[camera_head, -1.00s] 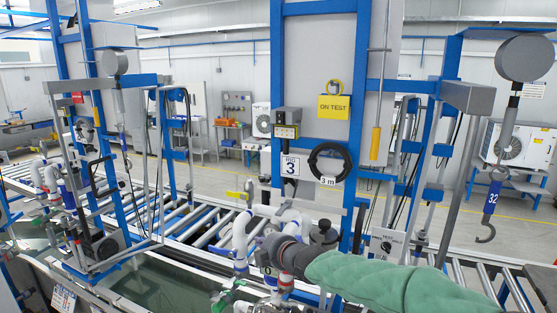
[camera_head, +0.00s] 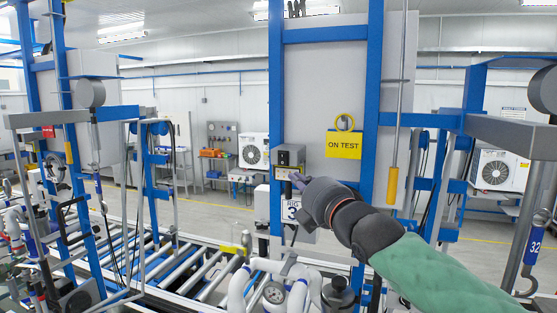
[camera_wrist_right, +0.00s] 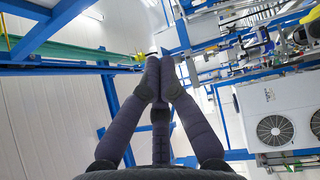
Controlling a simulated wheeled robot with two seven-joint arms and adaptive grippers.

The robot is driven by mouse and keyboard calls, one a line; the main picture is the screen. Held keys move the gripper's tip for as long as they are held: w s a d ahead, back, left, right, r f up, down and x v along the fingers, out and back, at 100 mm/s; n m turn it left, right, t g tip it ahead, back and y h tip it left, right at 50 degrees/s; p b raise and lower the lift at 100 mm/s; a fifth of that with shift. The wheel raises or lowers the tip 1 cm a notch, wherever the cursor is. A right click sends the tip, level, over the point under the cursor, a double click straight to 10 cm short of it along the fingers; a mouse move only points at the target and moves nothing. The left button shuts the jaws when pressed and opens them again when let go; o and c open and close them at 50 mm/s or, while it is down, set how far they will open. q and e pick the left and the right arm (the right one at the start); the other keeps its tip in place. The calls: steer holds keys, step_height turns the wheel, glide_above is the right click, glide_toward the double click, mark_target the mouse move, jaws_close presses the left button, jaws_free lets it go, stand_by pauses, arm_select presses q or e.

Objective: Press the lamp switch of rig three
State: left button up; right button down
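The rig 3 sign (camera_head: 291,211) hangs on a blue frame, partly covered by my right gripper. Above it is a small grey and black control box (camera_head: 290,157) with a yellow-edged front panel; its switch is too small to make out. My left gripper is in neither view.
A yellow ON TEST sign (camera_head: 343,145) hangs on the panel right of the box. White pipes and a gauge (camera_head: 275,292) stand below. A grey arm with a hook tagged 32 (camera_head: 534,245) is at the right. Rollers (camera_head: 205,280) run along the left.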

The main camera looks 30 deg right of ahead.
steer(key=p, duration=0.1)
glide_toward(282, 161)
steer(key=w+a+r, duration=0.1)
steer(key=w+a, duration=0.3)
steer(key=shift+w+d+r+p, duration=0.2)
steer(key=shift+w+d+p, duration=0.55)
steer(key=shift+p, duration=0.7)
steer(key=shift+w+d+r+p, duration=0.25)
steer(key=shift+w+d+p, duration=0.4)
steer(key=shift+p, duration=0.8)
steer(key=shift+d, duration=0.1)
steer(key=shift+w+d+r+p, duration=0.25)
steer(key=shift+r+p, duration=0.1)
steer(key=shift+p, duration=0.1)
steer(key=shift+f, duration=0.1)
